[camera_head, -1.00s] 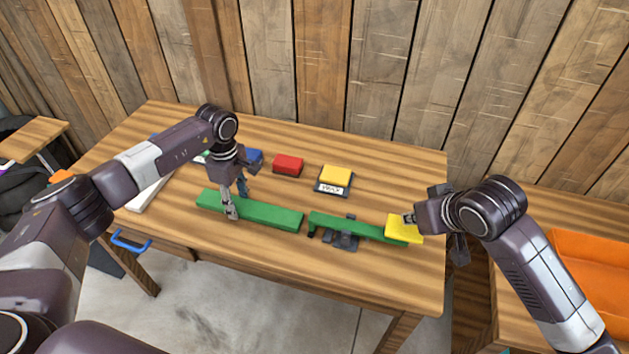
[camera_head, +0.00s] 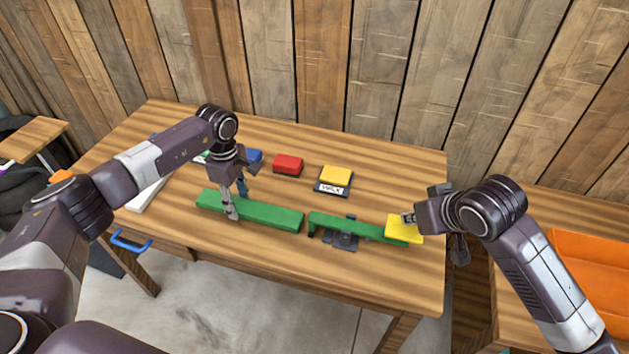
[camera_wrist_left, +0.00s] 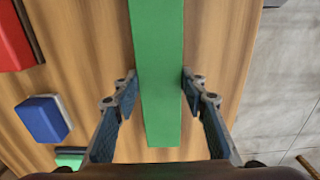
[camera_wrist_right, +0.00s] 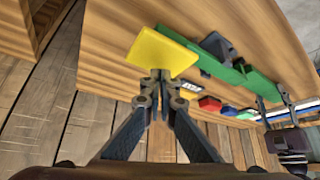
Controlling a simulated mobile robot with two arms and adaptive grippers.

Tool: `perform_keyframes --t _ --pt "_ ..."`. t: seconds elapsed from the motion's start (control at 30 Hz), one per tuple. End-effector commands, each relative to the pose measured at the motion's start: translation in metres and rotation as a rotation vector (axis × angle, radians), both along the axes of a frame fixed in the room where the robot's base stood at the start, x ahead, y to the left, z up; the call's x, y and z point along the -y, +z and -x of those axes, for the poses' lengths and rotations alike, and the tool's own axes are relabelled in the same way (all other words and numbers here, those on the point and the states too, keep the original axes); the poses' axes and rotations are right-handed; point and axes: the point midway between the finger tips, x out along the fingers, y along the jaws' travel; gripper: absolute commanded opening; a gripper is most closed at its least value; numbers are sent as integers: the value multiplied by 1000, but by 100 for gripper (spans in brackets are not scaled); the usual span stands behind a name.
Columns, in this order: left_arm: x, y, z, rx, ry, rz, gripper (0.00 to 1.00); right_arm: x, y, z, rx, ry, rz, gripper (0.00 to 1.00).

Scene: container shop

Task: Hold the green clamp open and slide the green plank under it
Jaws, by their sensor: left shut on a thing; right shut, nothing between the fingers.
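The long green plank (camera_head: 270,215) lies on the table, left of the clamp. My left gripper (camera_head: 236,208) is shut on the plank, one finger on each long side, as the left wrist view (camera_wrist_left: 160,78) also shows. The green clamp (camera_head: 362,228) has a long green bar over a dark grey base (camera_head: 341,241) and a yellow plate (camera_head: 404,229) at its right end. The plank's right end is close to the bar's left end, with a small gap. My right gripper (camera_head: 408,218) is shut and empty, its tips at the yellow plate (camera_wrist_right: 162,54). Whether they press on it is unclear.
Behind the plank stand a red block (camera_head: 288,165), a blue block (camera_head: 253,156) and a yellow block (camera_head: 335,174) on a dark labelled base. A white item (camera_head: 150,190) lies at the left. An orange bin (camera_head: 590,270) is at the right. The table front is clear.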

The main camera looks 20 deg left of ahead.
Motion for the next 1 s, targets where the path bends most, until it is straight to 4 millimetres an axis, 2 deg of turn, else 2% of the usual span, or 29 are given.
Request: perform_keyframes --t 0.27,1.0 --pt "0 1 0 1 0 0 9 0 -1 0 -1 0 1 0" --pt "0 0 0 1 0 0 9 0 -32 1 -4 1 1 0"
